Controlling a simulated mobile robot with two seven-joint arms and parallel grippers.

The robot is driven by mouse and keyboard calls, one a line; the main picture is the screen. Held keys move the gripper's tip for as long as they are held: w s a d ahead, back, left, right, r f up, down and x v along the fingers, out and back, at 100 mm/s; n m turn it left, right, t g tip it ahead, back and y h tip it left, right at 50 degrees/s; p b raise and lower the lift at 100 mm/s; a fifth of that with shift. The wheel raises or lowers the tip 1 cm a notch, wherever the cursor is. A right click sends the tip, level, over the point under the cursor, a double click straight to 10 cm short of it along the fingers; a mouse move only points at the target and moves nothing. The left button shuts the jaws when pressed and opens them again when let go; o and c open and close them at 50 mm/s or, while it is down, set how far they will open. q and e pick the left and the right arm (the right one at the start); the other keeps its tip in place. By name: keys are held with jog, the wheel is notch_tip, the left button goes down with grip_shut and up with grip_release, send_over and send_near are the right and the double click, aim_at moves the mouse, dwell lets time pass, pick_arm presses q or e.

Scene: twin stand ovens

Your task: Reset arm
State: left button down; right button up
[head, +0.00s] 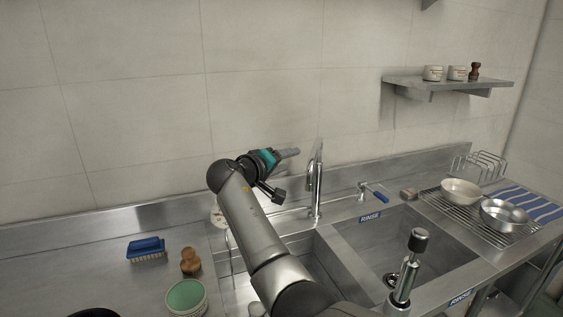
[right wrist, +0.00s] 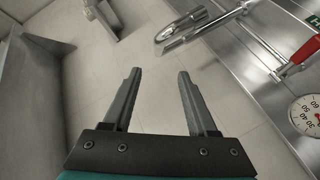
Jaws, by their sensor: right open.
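My right gripper (head: 289,154) is raised over the back of the sink, left of the faucet (head: 317,185) in the head view. In the right wrist view its two fingers (right wrist: 157,95) are apart with nothing between them, and the wall lies beyond. The faucet spout (right wrist: 182,26) shows above the right finger in that view. A round dial (right wrist: 306,114) with numbers and a red lever handle (right wrist: 306,49) are at the right edge there. My left gripper is not in view.
A blue brush (head: 146,249), a wooden-handled item (head: 190,262) and a green-topped tub (head: 187,298) stand on the left counter. Two basins, including the right basin (head: 440,252), lie ahead. A drying rack (head: 470,215) holds two bowls. A wall shelf (head: 448,83) is at upper right.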

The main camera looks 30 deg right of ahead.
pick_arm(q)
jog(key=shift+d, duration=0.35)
